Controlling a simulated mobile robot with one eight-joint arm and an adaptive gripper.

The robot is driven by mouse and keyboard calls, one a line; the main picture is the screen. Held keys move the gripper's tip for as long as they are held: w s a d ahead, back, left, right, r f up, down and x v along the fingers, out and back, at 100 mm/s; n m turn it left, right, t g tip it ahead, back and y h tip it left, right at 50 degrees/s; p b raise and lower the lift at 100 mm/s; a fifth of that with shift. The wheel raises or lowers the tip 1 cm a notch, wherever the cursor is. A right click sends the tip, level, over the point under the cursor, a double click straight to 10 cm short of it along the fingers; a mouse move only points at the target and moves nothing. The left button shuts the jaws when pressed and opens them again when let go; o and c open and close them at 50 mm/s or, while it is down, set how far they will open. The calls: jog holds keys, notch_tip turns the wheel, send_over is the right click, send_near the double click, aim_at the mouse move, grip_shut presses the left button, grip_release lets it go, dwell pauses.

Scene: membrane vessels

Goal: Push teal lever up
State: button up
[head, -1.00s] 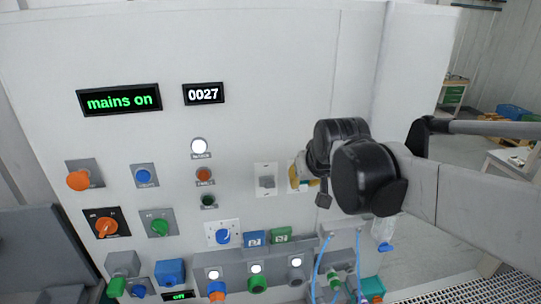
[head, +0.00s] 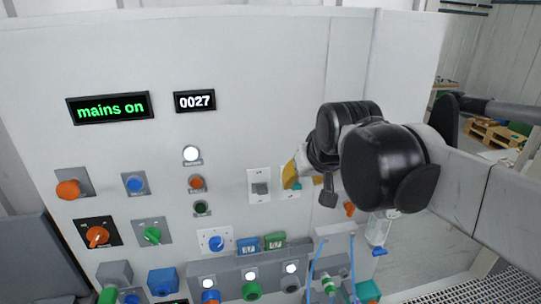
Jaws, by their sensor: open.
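A white switch plate (head: 283,194) sits on the panel right of centre, with a small teal piece, likely the teal lever (head: 292,188), just showing on it. My gripper (head: 291,175) is in front of this plate, its yellow fingertip over the upper part. The gripper covers most of the lever, so I cannot tell its position or whether the fingertip touches it. My gripper is open, and nothing shows held in it. My dark wrist joints hide the panel to its right.
A similar plate with a grey lever (head: 260,188) is just left. Blue (head: 248,246) and green (head: 274,241) blocks are below. An orange knob (head: 97,236) and green knob (head: 152,236) are on the left. A display (head: 110,108) reads "mains on". The upper panel is clear.

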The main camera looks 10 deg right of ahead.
jog(key=shift+v, duration=2.75)
